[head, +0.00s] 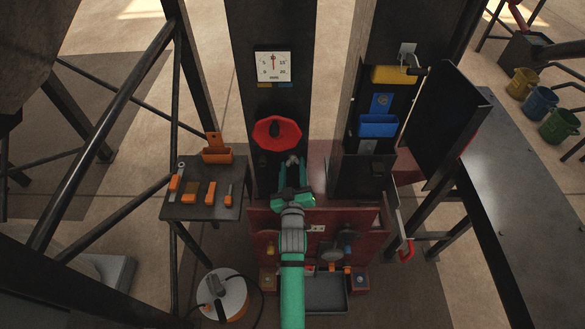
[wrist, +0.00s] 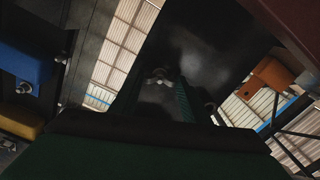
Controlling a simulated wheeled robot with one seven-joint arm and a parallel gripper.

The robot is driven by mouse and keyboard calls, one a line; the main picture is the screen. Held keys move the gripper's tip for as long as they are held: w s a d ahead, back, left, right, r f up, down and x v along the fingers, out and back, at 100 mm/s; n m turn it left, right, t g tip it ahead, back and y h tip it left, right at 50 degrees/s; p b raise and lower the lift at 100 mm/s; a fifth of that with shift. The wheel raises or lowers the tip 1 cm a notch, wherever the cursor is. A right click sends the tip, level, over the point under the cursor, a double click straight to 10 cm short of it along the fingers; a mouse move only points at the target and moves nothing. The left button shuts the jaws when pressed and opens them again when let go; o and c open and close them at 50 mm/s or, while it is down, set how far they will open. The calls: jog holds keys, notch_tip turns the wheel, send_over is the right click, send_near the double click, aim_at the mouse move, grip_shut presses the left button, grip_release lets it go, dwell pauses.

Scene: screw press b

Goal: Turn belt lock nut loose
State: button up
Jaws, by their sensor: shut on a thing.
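My gripper (head: 291,176), green, reaches up to the front of the dark press column, below the red handwheel. Its two fingers are closed around a small grey metal part (head: 292,160), which looks like the belt lock nut. In the wrist view the green fingers (wrist: 158,98) run up on both sides, with a pale grey piece of the nut (wrist: 159,75) showing between their tips. Most of the nut is hidden by the fingers and shadow, so its turn angle cannot be told.
The red handwheel (head: 277,132) stands close above my gripper, with a dial (head: 273,66) higher up. A small table (head: 178,208) with orange-handled tools is at left. A blue tray (head: 378,127) and dark panel (head: 437,110) are at right. A red machine base (head: 369,224) lies below.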

jog(key=n, duration=0.5)
jog(key=shift+n, duration=0.3)
jog(key=shift+a, duration=0.1)
jog(key=shift+f, duration=0.1)
jog(key=o, duration=1)
jog(key=shift+o, duration=0.2)
jog(key=shift+s, duration=0.15)
jog(key=s, duration=1)
jog(key=shift+s, duration=0.35)
